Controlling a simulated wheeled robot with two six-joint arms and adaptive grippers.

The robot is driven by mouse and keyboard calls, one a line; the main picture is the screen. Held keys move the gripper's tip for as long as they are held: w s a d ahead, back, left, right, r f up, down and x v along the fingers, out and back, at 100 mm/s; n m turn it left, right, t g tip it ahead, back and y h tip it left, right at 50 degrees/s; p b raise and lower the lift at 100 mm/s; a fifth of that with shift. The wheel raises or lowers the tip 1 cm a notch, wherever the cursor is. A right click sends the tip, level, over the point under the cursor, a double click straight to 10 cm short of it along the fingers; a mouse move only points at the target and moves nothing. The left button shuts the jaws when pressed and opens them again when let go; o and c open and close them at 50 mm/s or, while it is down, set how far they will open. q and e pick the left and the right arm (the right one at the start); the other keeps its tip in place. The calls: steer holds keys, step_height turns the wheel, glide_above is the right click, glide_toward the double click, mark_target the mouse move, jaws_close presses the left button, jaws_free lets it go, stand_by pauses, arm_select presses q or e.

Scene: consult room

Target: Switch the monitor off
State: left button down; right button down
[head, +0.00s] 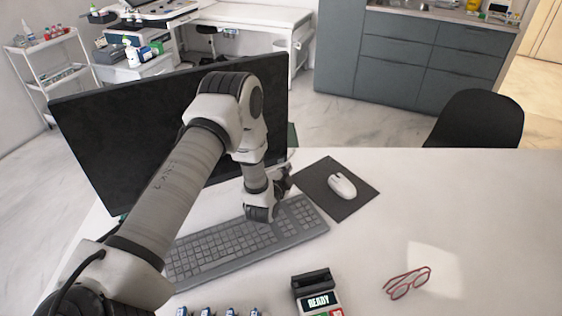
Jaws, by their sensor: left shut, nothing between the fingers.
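The monitor (120,130) stands on the left of the white desk, and its visible screen face is dark. My left arm crosses in front of it and hides much of its middle and lower right. My left gripper (282,180) is shut and empty, above the right end of the grey keyboard, close to the monitor's lower right corner. I cannot tell whether its fingertips touch the monitor. No power button can be made out. My right gripper is not in view.
The keyboard (235,248) lies before the monitor. A white mouse (342,186) rests on a dark mat (318,183). A card terminal (316,295), red glasses (408,282) and several small vials (230,311) are at the front. The desk's right side (480,220) is mostly clear; a black chair (478,120) stands behind it.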

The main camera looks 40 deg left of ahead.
arm_select(q)
steer(key=shift+s+d, duration=0.35)
steer(key=shift+d, duration=0.35)
steer(key=shift+s+d, duration=0.4)
steer(key=shift+d, duration=0.3)
steer(key=shift+s+d, duration=0.35)
steer(key=shift+d, duration=0.35)
steer(key=shift+r+p, duration=0.1)
steer(key=shift+p, duration=0.2)
